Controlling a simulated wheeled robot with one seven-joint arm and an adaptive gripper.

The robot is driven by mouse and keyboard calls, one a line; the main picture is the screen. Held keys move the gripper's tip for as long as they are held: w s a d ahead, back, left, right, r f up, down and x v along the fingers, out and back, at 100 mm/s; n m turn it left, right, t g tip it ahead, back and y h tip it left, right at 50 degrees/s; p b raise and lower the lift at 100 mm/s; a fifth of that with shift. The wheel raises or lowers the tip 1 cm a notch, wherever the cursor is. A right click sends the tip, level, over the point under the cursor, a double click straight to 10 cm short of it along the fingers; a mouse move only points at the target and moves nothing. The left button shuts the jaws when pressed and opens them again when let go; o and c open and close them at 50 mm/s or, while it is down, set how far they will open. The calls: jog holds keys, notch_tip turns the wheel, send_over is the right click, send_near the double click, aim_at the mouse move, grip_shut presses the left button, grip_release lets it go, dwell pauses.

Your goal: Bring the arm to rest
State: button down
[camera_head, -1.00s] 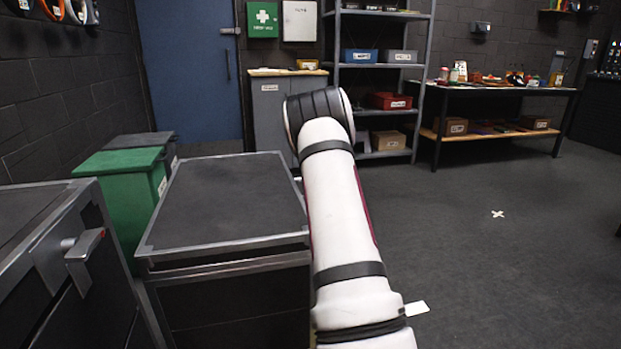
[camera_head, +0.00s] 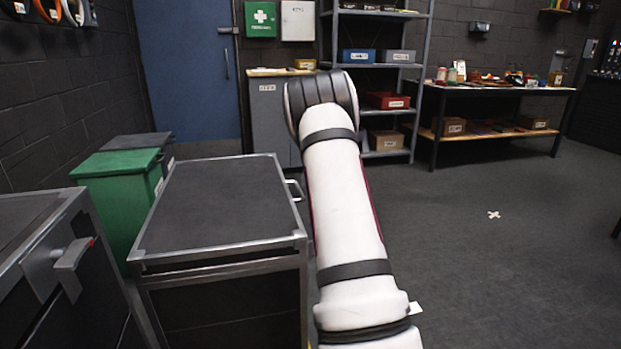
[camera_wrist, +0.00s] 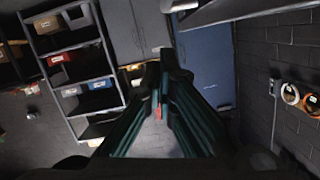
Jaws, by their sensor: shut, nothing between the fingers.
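My white arm (camera_head: 343,200) stands in the middle of the head view, bent at a dark ribbed elbow joint (camera_head: 321,98). My gripper is hidden from the head view. In the wrist view my gripper (camera_wrist: 157,75) shows as two dark green fingers whose tips come together. It is shut and empty. Beyond its tips are the grey cabinet and the blue door (camera_wrist: 207,65), and the view is tilted.
A dark-topped cart (camera_head: 222,205) with a metal rim stands close to the left of my arm. A cabinet with a lever handle (camera_head: 72,262) is at the lower left, green bin (camera_head: 120,200) behind it. Shelves (camera_head: 372,85) and a workbench (camera_head: 495,92) stand behind. Floor at right is clear.

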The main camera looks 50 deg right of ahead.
jog(key=p+v, duration=0.2)
jog(key=v, duration=0.6)
jog(key=shift+r, duration=0.2)
